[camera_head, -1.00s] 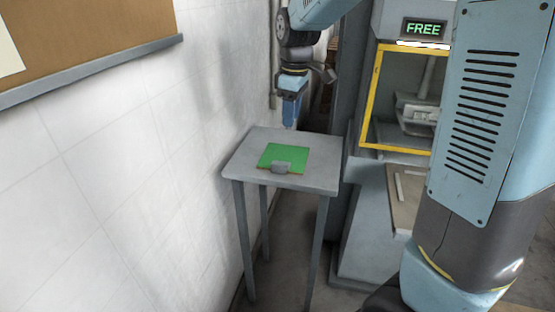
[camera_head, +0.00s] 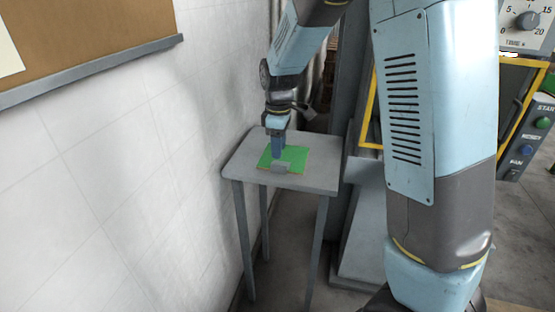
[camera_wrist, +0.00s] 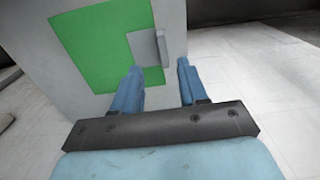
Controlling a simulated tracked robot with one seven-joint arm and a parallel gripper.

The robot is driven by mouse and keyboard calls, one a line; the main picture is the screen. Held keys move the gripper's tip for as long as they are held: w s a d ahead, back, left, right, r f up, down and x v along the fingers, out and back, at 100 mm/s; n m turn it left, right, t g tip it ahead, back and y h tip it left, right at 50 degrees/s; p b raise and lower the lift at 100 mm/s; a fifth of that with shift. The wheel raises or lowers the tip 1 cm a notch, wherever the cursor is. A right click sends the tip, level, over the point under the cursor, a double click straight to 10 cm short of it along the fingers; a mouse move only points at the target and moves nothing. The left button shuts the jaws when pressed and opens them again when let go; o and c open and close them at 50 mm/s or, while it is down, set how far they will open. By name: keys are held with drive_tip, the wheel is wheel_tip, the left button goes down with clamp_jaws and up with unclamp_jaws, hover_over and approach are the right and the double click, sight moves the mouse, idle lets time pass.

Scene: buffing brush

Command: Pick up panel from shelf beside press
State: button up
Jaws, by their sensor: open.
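The panel is a flat green square (camera_head: 294,156) with a small grey block-like grip (camera_head: 281,168) at its front edge. It lies on a small grey table-like shelf (camera_head: 322,178). My gripper (camera_head: 277,155) is above the panel in the head view, pointing down. In the wrist view the panel (camera_wrist: 100,45) fills the upper left, and its grey grip (camera_wrist: 149,47) is just beyond the fingers. My gripper (camera_wrist: 158,82) has its two blue fingers apart with nothing between them. Part of the panel is hidden behind the fingers in the head view.
The press with a yellow frame (camera_head: 368,105) stands right of the shelf, partly hidden by my arm. A control box with buttons (camera_head: 527,140) and a dial (camera_head: 528,20) are at the far right. A white wall (camera_head: 130,150) runs close along the shelf's left side.

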drive_tip(key=shift+f, duration=2.6)
clamp_jaws()
